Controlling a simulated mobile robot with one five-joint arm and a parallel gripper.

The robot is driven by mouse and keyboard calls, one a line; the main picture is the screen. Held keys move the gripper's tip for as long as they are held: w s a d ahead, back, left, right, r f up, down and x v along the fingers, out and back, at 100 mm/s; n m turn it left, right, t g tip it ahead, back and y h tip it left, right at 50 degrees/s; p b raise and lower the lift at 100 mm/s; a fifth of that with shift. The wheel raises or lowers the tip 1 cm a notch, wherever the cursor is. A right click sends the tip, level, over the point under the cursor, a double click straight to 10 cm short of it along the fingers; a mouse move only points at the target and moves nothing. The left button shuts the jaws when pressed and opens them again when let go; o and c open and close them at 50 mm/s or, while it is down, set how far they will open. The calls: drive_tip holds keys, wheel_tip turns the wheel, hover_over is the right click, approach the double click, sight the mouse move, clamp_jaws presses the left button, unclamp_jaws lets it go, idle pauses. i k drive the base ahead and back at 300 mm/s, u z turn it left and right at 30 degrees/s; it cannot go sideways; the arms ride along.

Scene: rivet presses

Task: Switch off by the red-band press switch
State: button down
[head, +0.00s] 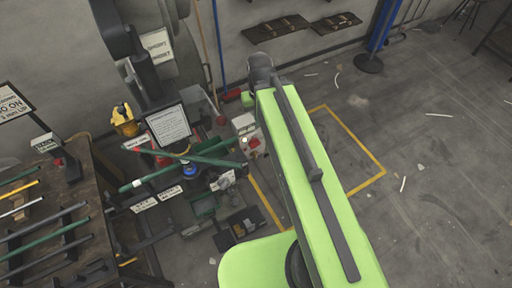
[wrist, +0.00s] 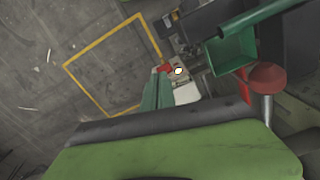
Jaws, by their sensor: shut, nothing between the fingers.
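A small pale box with a red part, which looks like a switch box (head: 243,123), stands just left of my green arm in the head view. The red part (head: 254,142) is on its near side, with a small white spot beside it. In the wrist view a red part (wrist: 165,68) sits beside a bright white spot (wrist: 178,71), near the middle. I cannot make out a red band on it or the switch position. A dark press column (head: 142,70) with a sign rises at the upper left. My gripper's fingers do not show in either view; the arm's far end hides what lies behind it.
A red knob on a grey post (wrist: 268,75) and a green tray (wrist: 233,50) are at the right of the wrist view. A rack of rods (head: 45,235) is at left. A yellow-outlined floor square (head: 345,125) is empty; the floor to the right is mostly clear.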

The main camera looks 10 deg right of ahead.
sight(255, 142)
drive_tip(key=k, duration=1.65)
drive_tip(key=u, duration=0.65)
drive_tip(key=i, duration=0.55)
drive_tip(key=z, duration=0.15)
